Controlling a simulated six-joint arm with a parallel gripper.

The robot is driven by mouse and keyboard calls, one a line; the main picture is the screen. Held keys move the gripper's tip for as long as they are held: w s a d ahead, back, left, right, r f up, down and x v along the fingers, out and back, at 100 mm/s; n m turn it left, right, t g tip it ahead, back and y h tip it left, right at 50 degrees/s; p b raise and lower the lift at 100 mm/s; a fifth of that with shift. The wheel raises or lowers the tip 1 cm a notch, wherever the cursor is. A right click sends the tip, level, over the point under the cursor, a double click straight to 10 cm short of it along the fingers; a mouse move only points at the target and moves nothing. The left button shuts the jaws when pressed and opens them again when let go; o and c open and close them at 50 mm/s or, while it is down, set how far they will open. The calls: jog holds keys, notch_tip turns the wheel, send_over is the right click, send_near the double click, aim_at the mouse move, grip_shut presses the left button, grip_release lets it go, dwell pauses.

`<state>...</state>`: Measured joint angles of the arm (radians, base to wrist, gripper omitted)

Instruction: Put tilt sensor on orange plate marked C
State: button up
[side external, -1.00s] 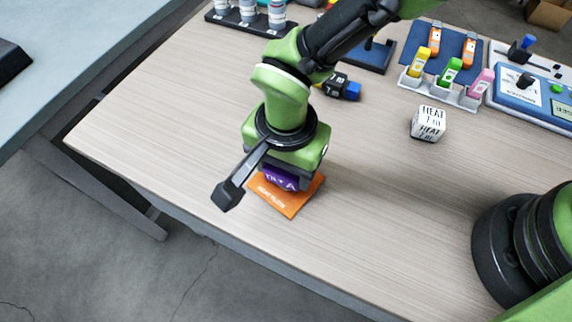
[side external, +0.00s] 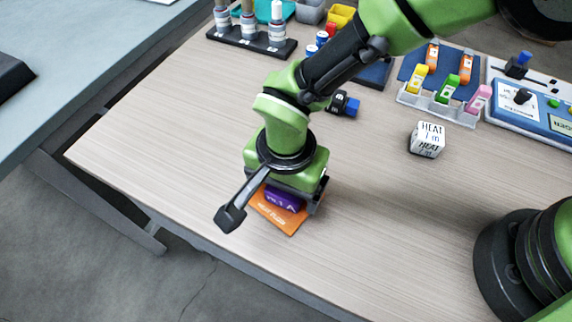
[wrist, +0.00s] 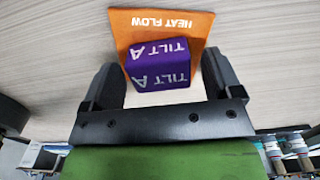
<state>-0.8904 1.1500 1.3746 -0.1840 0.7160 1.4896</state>
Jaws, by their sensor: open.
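The purple block marked TILT A (wrist: 158,65) rests on an orange plate (wrist: 199,27) whose lettering reads HEAT FLOW in the wrist view. In the side external view the purple block (side external: 284,200) sits on the orange plate (side external: 276,218), partly hidden by my gripper (side external: 293,203). I cannot make out a letter C on the plate.
A white HEAT cube (side external: 427,140) stands to the right. A blue-and-black block (side external: 346,104) lies behind my gripper. A rack with yellow, green and pink pieces (side external: 440,103) stands at the back right. A black rack (side external: 252,42) stands at the back left. The table (side external: 380,210) is clear between.

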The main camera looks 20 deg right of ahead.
notch_tip(320, 180, up, 12)
jog(key=w+d+r+t+y, duration=0.1)
jog(key=w+d+r, duration=0.2)
jog(key=d+r, duration=0.45)
jog(key=s+d+r+n+t+y, duration=0.1)
jog(key=s+d+r+n+t, duration=0.15)
jog(key=d+r, duration=0.4)
jog(key=s+d+r+n+t+y, duration=0.1)
jog(key=s+d+r, duration=0.3)
jog(key=d, duration=0.5)
jog(key=s+d+n+t+h, duration=0.1)
jog(key=s+d+t, duration=0.1)
jog(key=s+d, duration=0.2)
jog(key=shift+s+f+t, duration=0.25)
jog(key=shift+s+t, duration=0.1)
jog(key=shift+s, duration=0.75)
